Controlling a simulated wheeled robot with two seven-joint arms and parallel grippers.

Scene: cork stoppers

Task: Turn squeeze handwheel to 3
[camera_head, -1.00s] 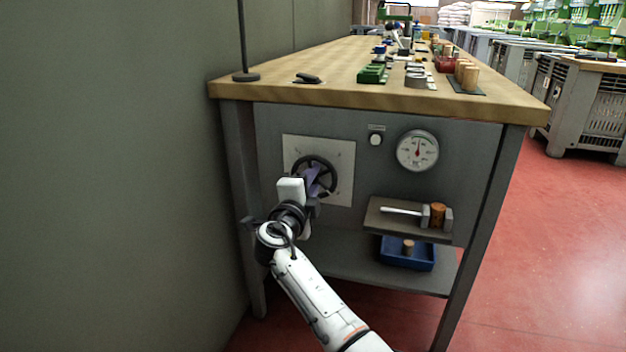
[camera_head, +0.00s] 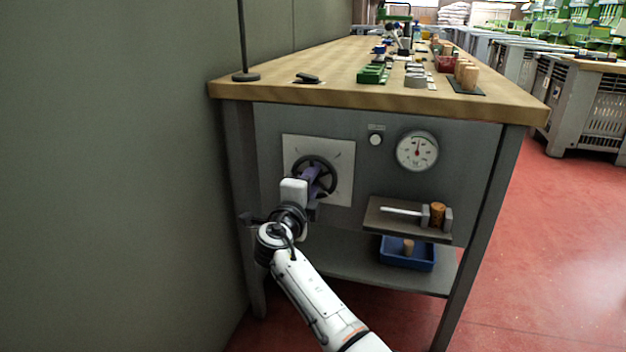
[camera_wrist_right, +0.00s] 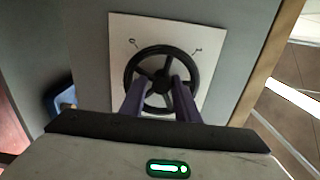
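The black handwheel (camera_head: 331,171) is on a pale square plate (camera_head: 343,190) on the bench's front panel. In the right wrist view the wheel (camera_wrist_right: 194,67) shows its rim, hub and spokes, with small marks on the plate (camera_wrist_right: 212,32) around it. My right gripper (camera_head: 316,177) is at the wheel's front. In the wrist view its two purple fingers (camera_wrist_right: 162,80) are apart, with their tips inside the rim's outline near the hub. A spoke shows between them; contact cannot be told. My left gripper is not in view.
Right of the wheel are a white button (camera_head: 376,140) and a round dial gauge (camera_head: 417,151). Below them a small shelf (camera_head: 383,221) holds a tool and a cork, above a blue bin (camera_head: 423,262). The wooden top (camera_head: 340,93) overhangs. A wall (camera_head: 110,170) stands close on the left.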

